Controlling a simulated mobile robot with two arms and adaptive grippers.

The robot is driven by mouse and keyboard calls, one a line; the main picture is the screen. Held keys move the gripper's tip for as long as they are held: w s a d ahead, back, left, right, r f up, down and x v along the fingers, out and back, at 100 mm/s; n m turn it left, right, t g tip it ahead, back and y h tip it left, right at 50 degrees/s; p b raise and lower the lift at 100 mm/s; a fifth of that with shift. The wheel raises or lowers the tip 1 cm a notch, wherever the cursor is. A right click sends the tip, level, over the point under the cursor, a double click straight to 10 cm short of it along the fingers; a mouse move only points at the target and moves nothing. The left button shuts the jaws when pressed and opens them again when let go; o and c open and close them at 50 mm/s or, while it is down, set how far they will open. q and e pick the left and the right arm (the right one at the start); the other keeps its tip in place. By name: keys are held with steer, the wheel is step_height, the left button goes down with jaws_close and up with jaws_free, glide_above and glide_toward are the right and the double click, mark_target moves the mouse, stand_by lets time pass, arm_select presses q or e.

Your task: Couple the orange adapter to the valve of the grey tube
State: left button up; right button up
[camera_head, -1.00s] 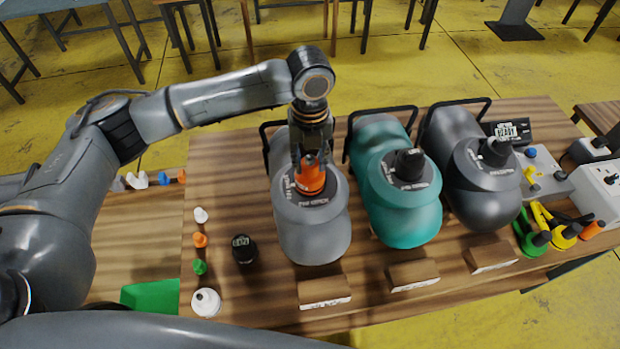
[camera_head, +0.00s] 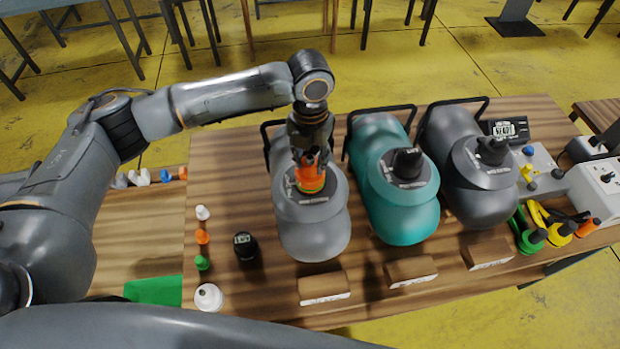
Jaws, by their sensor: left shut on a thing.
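The grey tube (camera_head: 314,238), a light grey rounded boat tube, lies leftmost of three tubes on the wooden table. The orange adapter (camera_head: 310,181) stands upright at the round valve plate (camera_head: 331,193) on its top. My left gripper (camera_head: 310,160) points down from above and is shut on the adapter's upper part. The adapter's lower edge meets the valve area; the valve itself is hidden under it, so I cannot tell if it is locked in. My right gripper is not in view.
A teal tube (camera_head: 402,226) and a dark grey tube (camera_head: 478,205), both with black valve caps, stand to the right. A black cap (camera_head: 245,246) and small white, orange and green adapters (camera_head: 202,262) lie to the left. Wooden blocks (camera_head: 323,287) stand in front.

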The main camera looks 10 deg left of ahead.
arm_select(q)
steer(key=o, duration=1.3)
steer(key=shift+c, duration=0.2)
steer(key=shift+r, duration=0.1)
step_height(320, 180, up, 12)
